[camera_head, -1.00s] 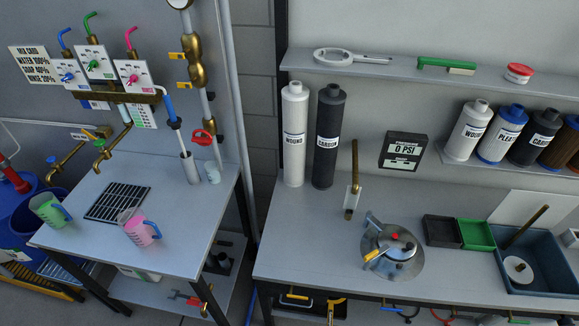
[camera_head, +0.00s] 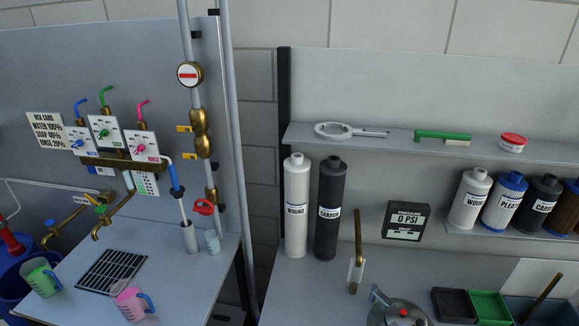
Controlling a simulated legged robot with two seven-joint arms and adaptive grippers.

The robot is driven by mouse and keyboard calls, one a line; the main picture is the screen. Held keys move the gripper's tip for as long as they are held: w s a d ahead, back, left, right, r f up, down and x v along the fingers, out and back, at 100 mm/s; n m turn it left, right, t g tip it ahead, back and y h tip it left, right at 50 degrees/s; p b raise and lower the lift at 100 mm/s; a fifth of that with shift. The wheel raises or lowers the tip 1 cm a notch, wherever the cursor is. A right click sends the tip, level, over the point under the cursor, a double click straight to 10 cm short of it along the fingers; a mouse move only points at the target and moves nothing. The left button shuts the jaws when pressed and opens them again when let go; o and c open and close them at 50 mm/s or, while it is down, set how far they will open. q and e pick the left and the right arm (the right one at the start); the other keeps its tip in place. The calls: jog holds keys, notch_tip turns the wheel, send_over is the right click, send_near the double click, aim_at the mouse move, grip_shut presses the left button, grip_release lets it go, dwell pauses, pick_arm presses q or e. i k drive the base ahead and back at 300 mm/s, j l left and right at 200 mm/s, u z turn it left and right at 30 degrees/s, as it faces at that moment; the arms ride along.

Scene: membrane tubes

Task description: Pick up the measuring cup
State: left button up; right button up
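Two measuring cups stand on the left bench. A green cup with a blue handle (camera_head: 41,278) is at the bench's left edge, by the black drain grate. A pink cup with a blue handle (camera_head: 131,303) stands near the front, just right of the grate. A small pale cup (camera_head: 212,241) stands farther back, beside a grey cylinder; I cannot tell whether it is a measuring cup. Neither of my grippers shows in the head view.
The drain grate (camera_head: 111,272) lies under brass taps (camera_head: 101,229). A grey cylinder (camera_head: 190,237) holds a wand at the back of the left bench (camera_head: 185,285). The right bench bears white (camera_head: 297,207) and black (camera_head: 330,210) filter cartridges and a metal housing (camera_head: 398,312). A gap separates the benches.

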aim_at(211, 236)
jog(key=u, duration=2.05)
jog(key=i+j+z, duration=0.1)
jog(key=j, duration=0.2)
jog(key=i+j, duration=0.1)
jog(key=j, duration=0.15)
jog(key=j+z, duration=0.3)
jog(key=l+z, duration=0.1)
jog(key=z, duration=1.05)
jog(key=i+j, duration=0.05)
